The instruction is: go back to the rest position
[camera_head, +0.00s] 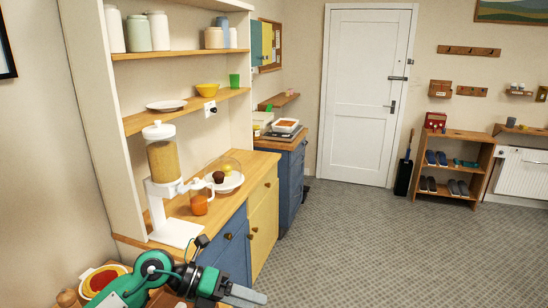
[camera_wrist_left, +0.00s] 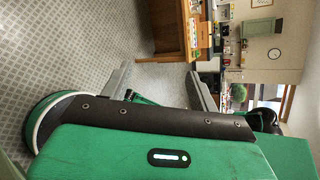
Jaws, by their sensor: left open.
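My left arm comes in at the bottom left of the head view, green and black. Its gripper (camera_head: 245,296) points right, low in front of the blue and yellow cabinet and apart from it. In the left wrist view the two grey fingers (camera_wrist_left: 160,82) stand wide apart with nothing between them. My right gripper is in neither view.
A wooden counter (camera_head: 180,208) bears a cereal dispenser (camera_head: 163,160), an orange mug (camera_head: 199,204) and a domed plate (camera_head: 228,184). At the lower left are a plate with food (camera_head: 102,280) and a wooden object (camera_head: 67,298). The grey floor (camera_head: 400,250) to the right is clear.

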